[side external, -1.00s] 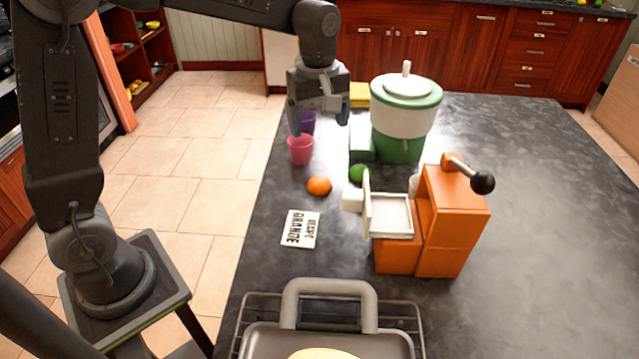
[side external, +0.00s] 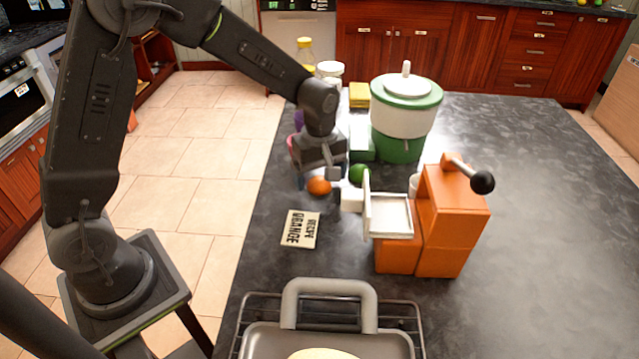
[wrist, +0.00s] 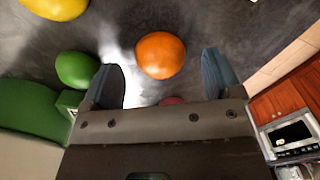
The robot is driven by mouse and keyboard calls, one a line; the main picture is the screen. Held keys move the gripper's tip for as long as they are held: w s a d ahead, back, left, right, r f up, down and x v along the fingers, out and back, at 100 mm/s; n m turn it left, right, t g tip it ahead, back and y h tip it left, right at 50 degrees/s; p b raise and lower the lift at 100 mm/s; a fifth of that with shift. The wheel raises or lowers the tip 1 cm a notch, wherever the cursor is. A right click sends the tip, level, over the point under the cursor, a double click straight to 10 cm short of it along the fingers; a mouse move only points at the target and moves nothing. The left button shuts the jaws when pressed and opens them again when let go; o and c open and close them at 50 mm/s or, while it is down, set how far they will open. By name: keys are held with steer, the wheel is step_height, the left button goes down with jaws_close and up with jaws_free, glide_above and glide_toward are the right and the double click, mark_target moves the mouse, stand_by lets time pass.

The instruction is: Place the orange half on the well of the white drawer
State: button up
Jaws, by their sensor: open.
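The orange half (side external: 319,186) lies on the dark counter, left of the green lime (side external: 358,173). It looks whole and round from here; its cut face does not show. My gripper (side external: 320,177) is open, low over the counter at the orange. In the wrist view the orange (wrist: 160,55) sits between the two spread fingertips (wrist: 162,66), with a gap to each. The white drawer (side external: 391,216) stands pulled out from the orange machine (side external: 450,220), to the right of my gripper. Its shallow well looks empty, and its upright white front faces my gripper.
A recipe card (side external: 300,229) lies in front of the orange. A green-and-white dispenser (side external: 405,115) stands behind the machine. A pink cup (wrist: 172,100) shows partly behind my gripper, and a yellow fruit (wrist: 55,8) in the wrist view. A tray (side external: 265,347) is at the front.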

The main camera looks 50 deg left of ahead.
steer(key=shift+f, duration=0.6)
steer(key=c, duration=1.1)
